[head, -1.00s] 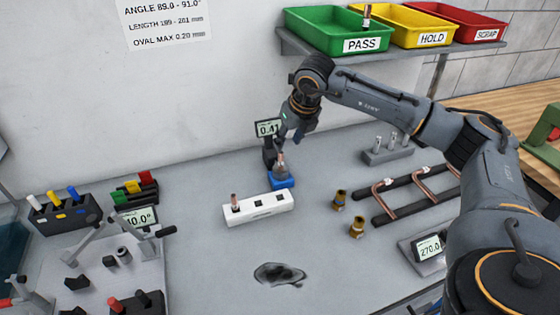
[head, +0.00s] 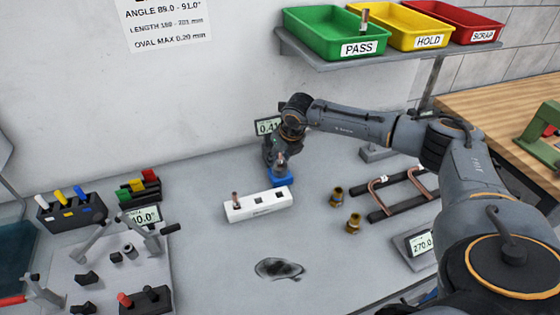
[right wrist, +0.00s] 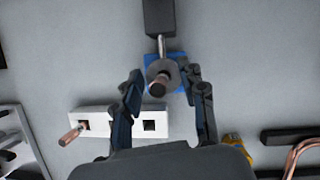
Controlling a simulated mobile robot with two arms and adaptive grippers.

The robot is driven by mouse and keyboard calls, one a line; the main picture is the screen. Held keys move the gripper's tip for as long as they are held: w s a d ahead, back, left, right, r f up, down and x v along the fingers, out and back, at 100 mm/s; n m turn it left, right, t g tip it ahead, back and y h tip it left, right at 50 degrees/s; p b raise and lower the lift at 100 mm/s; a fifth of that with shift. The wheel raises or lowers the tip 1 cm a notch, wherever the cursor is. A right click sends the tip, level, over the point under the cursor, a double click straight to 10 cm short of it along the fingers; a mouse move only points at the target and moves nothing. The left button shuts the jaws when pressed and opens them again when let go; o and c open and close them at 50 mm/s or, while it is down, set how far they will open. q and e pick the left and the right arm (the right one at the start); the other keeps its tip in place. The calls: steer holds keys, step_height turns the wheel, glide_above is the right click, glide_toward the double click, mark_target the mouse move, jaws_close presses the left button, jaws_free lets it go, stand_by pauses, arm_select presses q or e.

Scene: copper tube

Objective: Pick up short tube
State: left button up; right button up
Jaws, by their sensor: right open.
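A short copper tube (right wrist: 158,85) stands upright on the gauge with the blue base (head: 282,181). In the right wrist view it lies between the two fingers of my right gripper (right wrist: 162,88), with gaps to both. The gripper is open and hangs over the gauge; in the head view (head: 278,158) the wrist hides much of it. Another short copper tube (head: 236,199) stands in the left hole of the white block (head: 262,207); it also shows in the right wrist view (right wrist: 71,135). My left gripper is not in view.
Two brass fittings (head: 353,223) stand right of the white block, near a rack of bent copper tubes (head: 376,195). A display (head: 264,126) stands behind the gauge. A green PASS bin (head: 330,35) on the shelf holds a copper piece (head: 364,19). The front middle is clear except a dark smudge.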

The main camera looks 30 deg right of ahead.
jaws_close()
steer(key=shift+r, duration=0.2)
